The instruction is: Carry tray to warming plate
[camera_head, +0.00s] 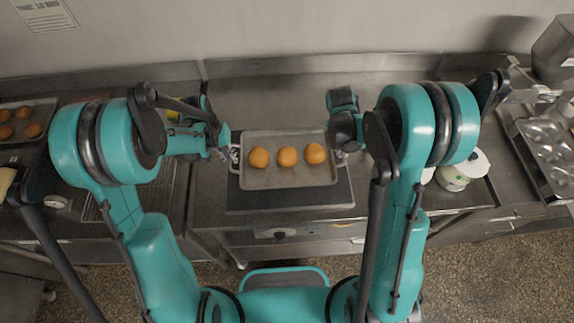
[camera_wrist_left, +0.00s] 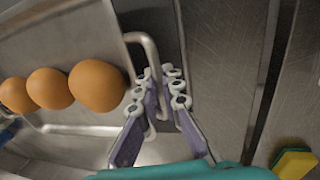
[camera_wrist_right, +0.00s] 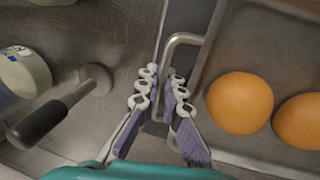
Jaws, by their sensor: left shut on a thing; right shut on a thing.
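The metal tray (camera_head: 290,178) holds three round orange-brown buns (camera_head: 287,156) in a row. In the head view it overlaps the dark flat warming plate (camera_head: 290,205), whose front and right parts show. I cannot tell whether the tray touches the plate or hangs above it. My left gripper (camera_head: 229,157) is shut on the tray's left wire handle, which also shows in the left wrist view (camera_wrist_left: 150,50). My right gripper (camera_head: 343,157) is shut on the right wire handle, seen in the right wrist view (camera_wrist_right: 182,40). The tray looks roughly level.
Another tray (camera_head: 42,108) with several buns lies at the far left. A yellow and green sponge (camera_wrist_left: 294,164) lies near my left gripper. A white-lidded tub (camera_head: 460,172) and a black-handled tool (camera_wrist_right: 40,122) are right of my right gripper. A muffin tin (camera_head: 548,150) stands far right.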

